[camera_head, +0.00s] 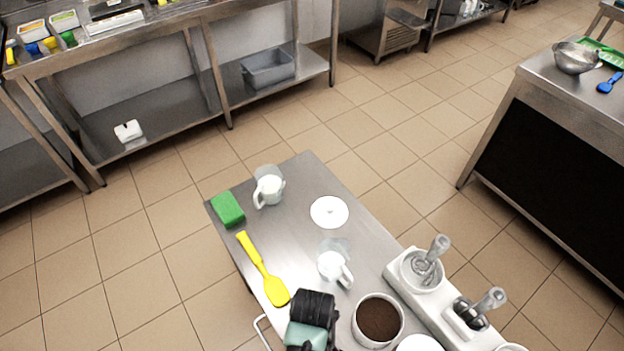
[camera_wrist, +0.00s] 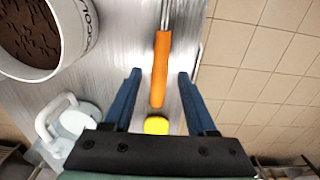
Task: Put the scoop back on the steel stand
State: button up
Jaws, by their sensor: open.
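A tool with an orange handle (camera_wrist: 160,70) and a thin metal shaft lies on the steel top (camera_wrist: 125,40) in the wrist view; its far end is out of frame, so I cannot tell whether it is the scoop. My gripper (camera_wrist: 159,74) is open, with one blue finger on each side of the handle and a gap on both sides. In the head view my gripper (camera_head: 312,310) is over the near part of the steel table (camera_head: 305,175) and hides that tool. Two grey-handled metal tools (camera_head: 430,262) (camera_head: 480,308) rest in a white holder (camera_head: 403,278). I cannot single out a separate steel stand.
A tub of brown powder (camera_head: 379,320), a clear jug (camera_head: 334,268), a white lid (camera_head: 329,212), another jug (camera_head: 269,188), a green sponge (camera_head: 228,209) and a yellow spatula (camera_head: 262,270) crowd the table. Floor around it is clear. A counter (camera_head: 560,100) stands right.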

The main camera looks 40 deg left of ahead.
notch_tip(320, 180, up, 9)
jog(key=w+r+m+t+y, duration=0.2)
jog(key=w+r+m+t, duration=0.35)
jog(key=w+r, duration=1)
jog(key=w+d+r+m+t, duration=0.1)
jog(key=w+r+t, duration=0.3)
jog(key=r, duration=0.4)
jog(key=w+d+r+t, duration=0.1)
jog(key=w+r+t, duration=0.25)
jog(key=r, duration=0.45)
jog(key=s+d+r+m+t, duration=0.1)
jog(key=d+r+m+t, duration=0.2)
jog(key=r, duration=0.9)
jog(key=s+d+r+m+t, duration=0.1)
jog(key=s+d+r+t, duration=0.3)
jog(key=r, duration=0.8)
jog(key=s+d+r+m+t+h, duration=0.2)
jog(key=s+r+t, duration=0.5)
jog(key=r, duration=0.6)
jog(key=shift+s+d+r+m, duration=0.35)
jog(key=shift+s+d+m, duration=0.2)
jog(key=shift+m, duration=0.2)
